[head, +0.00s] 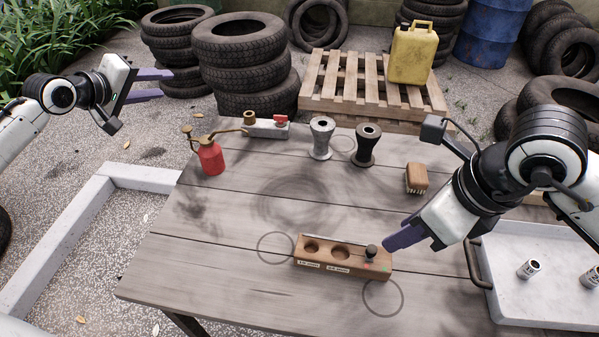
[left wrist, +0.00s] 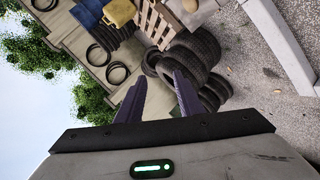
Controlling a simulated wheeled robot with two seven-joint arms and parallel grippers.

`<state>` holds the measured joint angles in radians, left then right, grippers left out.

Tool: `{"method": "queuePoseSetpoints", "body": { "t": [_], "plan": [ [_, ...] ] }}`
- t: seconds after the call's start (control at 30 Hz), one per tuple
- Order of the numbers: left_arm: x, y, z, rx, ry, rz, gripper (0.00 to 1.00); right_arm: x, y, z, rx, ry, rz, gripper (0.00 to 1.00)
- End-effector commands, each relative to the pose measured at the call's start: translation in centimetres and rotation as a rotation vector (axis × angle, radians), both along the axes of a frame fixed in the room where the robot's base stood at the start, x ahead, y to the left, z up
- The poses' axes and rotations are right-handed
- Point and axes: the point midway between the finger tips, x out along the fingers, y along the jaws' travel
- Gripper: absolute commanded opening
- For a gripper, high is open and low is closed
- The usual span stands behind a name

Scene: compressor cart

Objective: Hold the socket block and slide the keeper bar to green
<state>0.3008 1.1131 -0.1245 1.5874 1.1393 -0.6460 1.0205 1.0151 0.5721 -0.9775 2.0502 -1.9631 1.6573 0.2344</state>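The wooden socket block (head: 322,262) lies near the front middle of the table in the head view, with two round sockets and white labels. A dark knob (head: 371,251) stands at its right end, beside a red mark and a green mark. I cannot make out the keeper bar itself clearly. My right gripper (head: 388,248) has its purple fingers beside the block's right end, close to the knob; contact and finger gap are unclear. My left gripper (head: 167,84) is open and empty in the air left of the table. Its spread fingers also show in the left wrist view (left wrist: 160,77).
A red oil can (head: 210,158), a grey spool-shaped part (head: 321,139), a black one (head: 366,146) and a brush (head: 417,177) stand farther back on the table. A white tray (head: 520,305) with small cylinders is at right. The table's left front is clear.

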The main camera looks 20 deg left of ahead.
Motion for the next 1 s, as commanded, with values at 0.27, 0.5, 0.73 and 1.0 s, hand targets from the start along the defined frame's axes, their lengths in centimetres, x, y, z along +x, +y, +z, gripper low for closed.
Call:
{"method": "queuePoseSetpoints", "body": {
  "t": [0.27, 0.5, 0.73, 1.0],
  "plan": [
    [1.1, -16.7, -1.6, -0.338, 0.288, -0.168, 0.34, 0.0, 0.0, 0.0, 0.000, 0.000, 0.000, 0.31],
    [-3.4, -30.3, -2.6, -0.326, 0.618, -0.354, 0.34, 0.0, 0.0, 0.0, 0.000, 0.000, 0.000, 0.31],
    [-12.4, -38.2, -6.7, 0.121, 0.880, -0.620, 0.34, 0.0, 0.0, 0.0, 0.000, 0.000, 0.000, 0.31],
    [-17.8, -39.4, -7.9, 0.523, 0.992, -0.767, 0.34, 0.0, 0.0, 0.0, 0.000, 0.000, 0.000, 0.31]
  ]
}}
